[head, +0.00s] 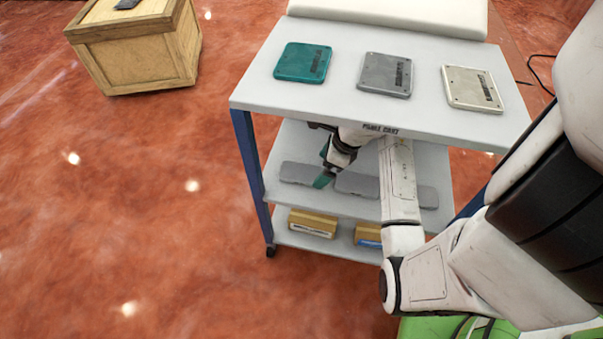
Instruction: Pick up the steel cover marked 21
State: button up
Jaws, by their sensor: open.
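No number 21 can be read in the head view, so I cannot tell which piece is the steel cover. Grey flat pieces lie on the middle shelf of the cart, one at the left (298,173) and one in the middle (356,184), partly behind my arm. My gripper (323,169) reaches in under the top shelf at the left-hand piece's right end. Its teal fingertips are apart, with nothing seen between them. Whether they touch the piece is unclear. On the top shelf (335,108) lie a teal plate (302,62), a grey plate (385,74) and a cream plate (472,88), with dark markings too small to read.
The top shelf is close above my gripper. The cart's blue left post (247,165) stands beside the opening. Cardboard boxes (312,224) sit on the bottom shelf. A wooden crate (135,45) stands at the upper left. The red floor (130,210) at the left is clear.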

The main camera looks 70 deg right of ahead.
aim_at(299, 172)
jog(key=shift+w+a, duration=0.15)
jog(key=shift+w, duration=0.85)
jog(key=w, duration=0.1)
jog(key=w+f, duration=0.1)
jog(key=w, duration=0.1)
jog(key=shift+w+a+f+b, duration=0.3)
jog(key=shift+a+f+b, duration=0.05)
jog(key=shift+f+b, duration=0.05)
jog(key=shift+w+f, duration=0.2)
jog(key=shift+f, duration=0.25)
jog(key=shift+c, duration=0.3)
jog(key=c, duration=1.1)
jog(key=shift+r, duration=0.1)
jog(key=shift+c, duration=0.2)
